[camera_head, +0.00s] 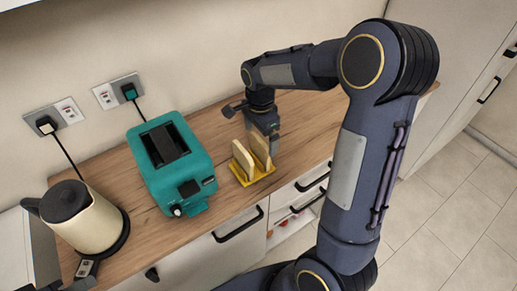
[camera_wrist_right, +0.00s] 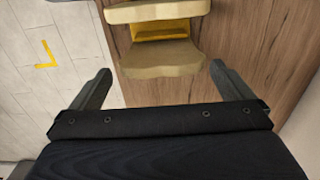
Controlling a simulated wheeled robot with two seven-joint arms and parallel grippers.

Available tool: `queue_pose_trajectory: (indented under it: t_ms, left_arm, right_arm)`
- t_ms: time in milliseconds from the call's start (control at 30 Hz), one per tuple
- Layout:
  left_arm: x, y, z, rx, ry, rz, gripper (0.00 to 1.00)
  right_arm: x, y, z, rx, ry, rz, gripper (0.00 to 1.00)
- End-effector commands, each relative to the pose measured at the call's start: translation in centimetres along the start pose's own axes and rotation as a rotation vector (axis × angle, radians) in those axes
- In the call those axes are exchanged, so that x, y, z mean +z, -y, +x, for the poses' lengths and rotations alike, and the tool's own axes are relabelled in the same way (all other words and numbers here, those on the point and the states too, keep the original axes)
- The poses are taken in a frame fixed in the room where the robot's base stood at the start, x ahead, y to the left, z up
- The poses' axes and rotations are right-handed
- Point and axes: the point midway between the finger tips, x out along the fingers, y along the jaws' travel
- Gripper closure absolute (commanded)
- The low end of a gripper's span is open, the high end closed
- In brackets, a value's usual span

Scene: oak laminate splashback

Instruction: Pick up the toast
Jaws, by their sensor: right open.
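Two pale toast slices stand upright, side by side, in a small yellow rack (camera_head: 252,179) on the wooden counter. The left slice (camera_head: 242,160) and the right slice (camera_head: 261,151) show in the head view. My right gripper (camera_head: 254,124) is open and empty, right behind the rack. In the right wrist view, the nearer slice (camera_wrist_right: 160,60) appears between the open fingertips (camera_wrist_right: 161,73), and the farther slice (camera_wrist_right: 158,12) lies beyond it, with yellow rack (camera_wrist_right: 160,30) between them. I see no contact between fingers and toast. My left gripper is not in view.
A teal toaster (camera_head: 182,171) stands left of the rack, and a cream kettle (camera_head: 87,217) stands farther left. Wall sockets (camera_head: 121,91) with plugged cords are behind. The rack sits close to the counter's front edge, above drawers with black handles (camera_head: 239,226).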

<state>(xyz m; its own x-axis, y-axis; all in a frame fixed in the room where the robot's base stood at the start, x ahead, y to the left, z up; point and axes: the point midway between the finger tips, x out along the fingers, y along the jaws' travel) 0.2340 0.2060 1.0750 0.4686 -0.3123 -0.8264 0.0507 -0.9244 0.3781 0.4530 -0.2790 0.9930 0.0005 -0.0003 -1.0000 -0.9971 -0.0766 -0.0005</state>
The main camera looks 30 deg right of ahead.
Motion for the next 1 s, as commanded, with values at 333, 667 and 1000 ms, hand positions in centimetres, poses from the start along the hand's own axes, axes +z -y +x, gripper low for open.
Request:
queue_pose_trajectory:
  t_ms: [333,667,1000]
  left_arm:
    - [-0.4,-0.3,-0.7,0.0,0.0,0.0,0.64]
    - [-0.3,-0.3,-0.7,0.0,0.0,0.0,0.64]
    - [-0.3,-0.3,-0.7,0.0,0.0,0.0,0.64]
  right_arm:
    - [-0.1,0.1,3.6,0.002,0.0,-0.001,0.0]
    - [0.0,0.2,3.6,0.0,0.0,-0.001,0.2]
    - [0.0,0.2,3.6,0.0,0.0,-0.001,0.35]
